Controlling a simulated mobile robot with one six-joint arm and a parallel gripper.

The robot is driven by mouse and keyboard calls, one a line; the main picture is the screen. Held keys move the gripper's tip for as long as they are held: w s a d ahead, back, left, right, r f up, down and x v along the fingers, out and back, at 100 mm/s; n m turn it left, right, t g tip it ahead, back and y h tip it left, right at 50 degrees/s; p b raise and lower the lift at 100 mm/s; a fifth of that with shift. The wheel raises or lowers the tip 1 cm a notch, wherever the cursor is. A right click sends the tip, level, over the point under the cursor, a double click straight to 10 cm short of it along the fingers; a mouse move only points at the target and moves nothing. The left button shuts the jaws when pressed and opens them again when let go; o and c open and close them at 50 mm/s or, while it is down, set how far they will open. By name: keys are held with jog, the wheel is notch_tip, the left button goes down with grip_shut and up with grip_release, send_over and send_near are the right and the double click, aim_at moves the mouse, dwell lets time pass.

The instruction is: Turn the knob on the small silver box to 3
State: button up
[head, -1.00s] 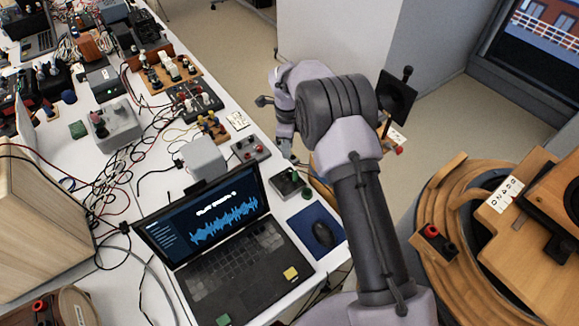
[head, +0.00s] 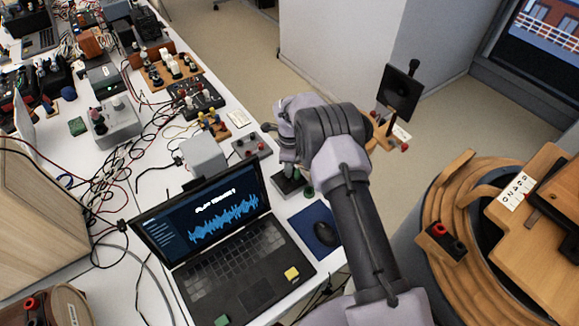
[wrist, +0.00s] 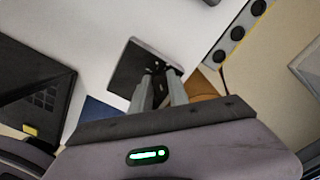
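A silver-grey box (head: 115,124) with knobs on top stands at the left of the table in the head view. I cannot tell which of these the task means, and no dial number is readable. My gripper (wrist: 158,72) points down at a small dark-topped box in the wrist view (wrist: 130,65), which has green terminals in the head view (head: 285,185). Its fingers are close together; contact and any gap are unclear. No silver knob shows between them.
Cables and several devices crowd the left. A wooden ring structure (head: 440,215) stands right. Floor (head: 470,120) shows between.

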grip_shut()
